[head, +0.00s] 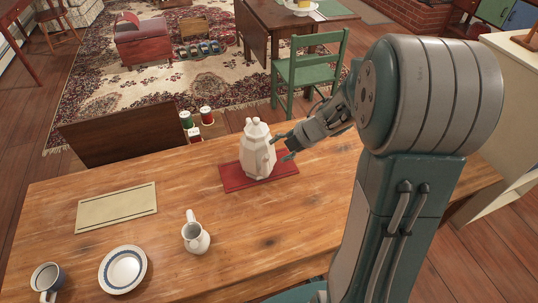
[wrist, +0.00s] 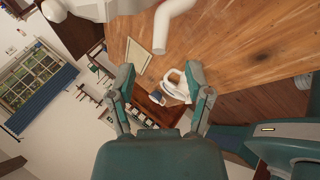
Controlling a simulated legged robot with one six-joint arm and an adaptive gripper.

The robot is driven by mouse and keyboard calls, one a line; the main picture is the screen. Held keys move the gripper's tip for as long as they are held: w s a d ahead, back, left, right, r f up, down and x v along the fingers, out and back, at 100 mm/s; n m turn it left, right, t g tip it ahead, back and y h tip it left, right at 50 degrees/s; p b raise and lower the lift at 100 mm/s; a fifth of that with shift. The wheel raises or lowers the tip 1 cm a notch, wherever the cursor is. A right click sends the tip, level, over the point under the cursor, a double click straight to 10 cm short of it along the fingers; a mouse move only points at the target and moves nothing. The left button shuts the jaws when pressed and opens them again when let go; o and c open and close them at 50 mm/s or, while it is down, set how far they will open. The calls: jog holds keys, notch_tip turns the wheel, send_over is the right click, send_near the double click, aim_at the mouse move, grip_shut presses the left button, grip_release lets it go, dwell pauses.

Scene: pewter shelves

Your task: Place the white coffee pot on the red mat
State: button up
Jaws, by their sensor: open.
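The white coffee pot (head: 257,152) stands upright on the red mat (head: 287,168) in the head view, near the table's far edge. Part of the pot, with a curved white piece, shows large at the top of the wrist view (wrist: 173,22). My gripper (head: 287,146) is just right of the pot, around the height of its upper body. In the wrist view my gripper (wrist: 162,92) has its two fingers spread with nothing held between them. I cannot tell whether a fingertip touches the pot.
A green chair (head: 312,70) stands behind.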

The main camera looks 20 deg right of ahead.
jog(key=s+d+r+m+t+h, duration=0.1)
jog(key=d+r+m+t+h, duration=0.1)
jog(key=r+m+t+h, duration=0.45)
jog(key=d+r+m+t+h, duration=0.1)
jog(key=d+r+m+h, duration=0.15)
jog(key=r+m, duration=0.75)
jog(key=s+a+m+g+y, duration=0.1)
jog(key=s+a+m+g, duration=0.1)
jog(key=s, duration=0.4)
jog(key=s+a+m+g+y, duration=0.1)
jog(key=s+a+m+g, duration=0.1)
jog(key=s+a, duration=0.3)
jog(key=s+a+f+m+g+y, duration=0.1)
jog(key=s+a+m+g, duration=0.2)
jog(key=s, duration=0.5)
jog(key=shift+s+a, duration=0.15)
jog(key=shift+s, duration=0.25)
